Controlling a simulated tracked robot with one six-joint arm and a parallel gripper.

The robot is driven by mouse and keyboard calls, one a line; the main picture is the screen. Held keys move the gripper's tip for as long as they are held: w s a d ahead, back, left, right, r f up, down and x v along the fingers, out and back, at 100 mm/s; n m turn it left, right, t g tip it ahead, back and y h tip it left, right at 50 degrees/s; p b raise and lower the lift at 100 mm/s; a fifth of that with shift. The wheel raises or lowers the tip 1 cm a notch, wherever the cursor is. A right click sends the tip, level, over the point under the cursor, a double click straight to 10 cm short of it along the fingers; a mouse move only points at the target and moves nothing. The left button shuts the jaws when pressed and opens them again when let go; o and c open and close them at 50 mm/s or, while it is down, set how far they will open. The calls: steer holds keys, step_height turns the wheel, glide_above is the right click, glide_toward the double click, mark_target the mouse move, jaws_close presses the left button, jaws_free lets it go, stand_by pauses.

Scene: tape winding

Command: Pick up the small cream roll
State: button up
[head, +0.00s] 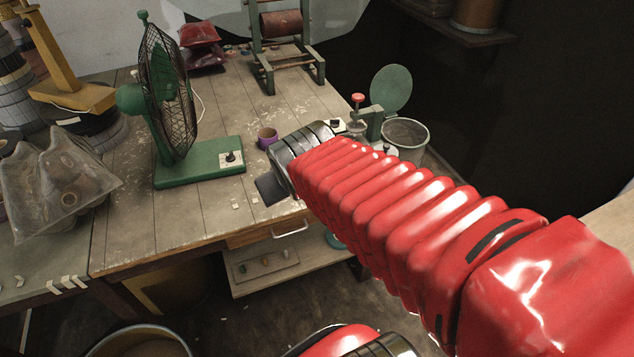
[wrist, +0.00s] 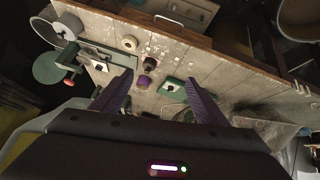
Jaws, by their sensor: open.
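The small cream roll (wrist: 129,42) stands on the wooden bench in the wrist view, near the bench edge with the drawer handle. In the head view I cannot make it out; my red arm covers part of the bench. My gripper (wrist: 159,76) is open, with two dark purple fingers spread wide over the bench and nothing held. The cream roll lies beyond the left fingertip, apart from it. In the head view one dark finger of my gripper (head: 270,188) shows above the front of the bench.
A dark roll (wrist: 149,62) and a purple roll (wrist: 144,81) are near the cream one; the purple roll also shows in the head view (head: 267,137). A green fan (head: 168,95) stands left. A green device with a round disc (head: 390,88) and a metal bucket (head: 405,135) are right.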

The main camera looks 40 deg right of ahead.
steer(key=w+d+f+t+h, duration=0.1)
steer(key=w+d+f, duration=0.25)
steer(key=d, duration=0.35)
steer(key=w+d+f+t, duration=0.1)
steer(key=w+d+f, duration=0.2)
steer(key=d+f, duration=0.3)
steer(key=s+d+f+t+y, duration=0.2)
steer(key=d+f+t, duration=0.2)
steer(key=f, duration=0.6)
steer(key=shift+s+d+t+y, duration=0.3)
steer(key=shift+s+d, duration=0.05)
steer(key=shift+d, duration=0.2)
